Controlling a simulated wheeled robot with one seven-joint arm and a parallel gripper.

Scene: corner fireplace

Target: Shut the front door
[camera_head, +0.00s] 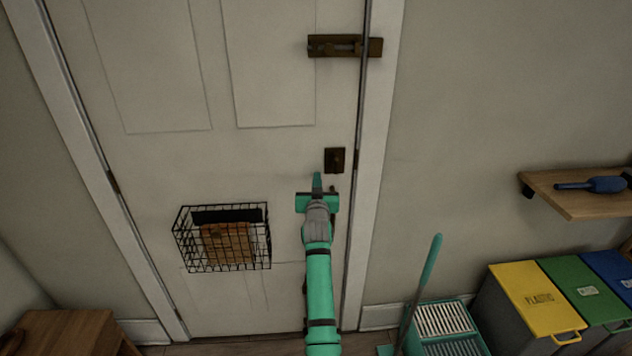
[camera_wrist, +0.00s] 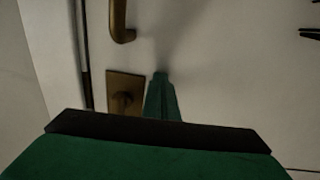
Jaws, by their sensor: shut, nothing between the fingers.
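The white panelled front door (camera_head: 275,155) stands in its frame, flush or almost flush. A thin dark line runs down its right edge, and I cannot tell whether it is fully latched. My green gripper (camera_head: 317,182) is shut and empty, its tip pointing at the door just below and left of a dark lock plate (camera_head: 334,160). In the wrist view the shut fingers (camera_wrist: 160,78) are at or very near the door face (camera_wrist: 225,65), beside the brass plate (camera_wrist: 124,90) and a brass handle (camera_wrist: 121,22). Contact is unclear. In the head view my arm seems to hide the handle.
A brass slide bolt (camera_head: 345,46) sits high at the door's right edge. A wire basket (camera_head: 222,237) hangs on the door. Recycling bins (camera_head: 535,300), a mop bucket (camera_head: 440,322) and a shelf (camera_head: 575,197) are at right. A wooden table (camera_head: 65,330) is lower left.

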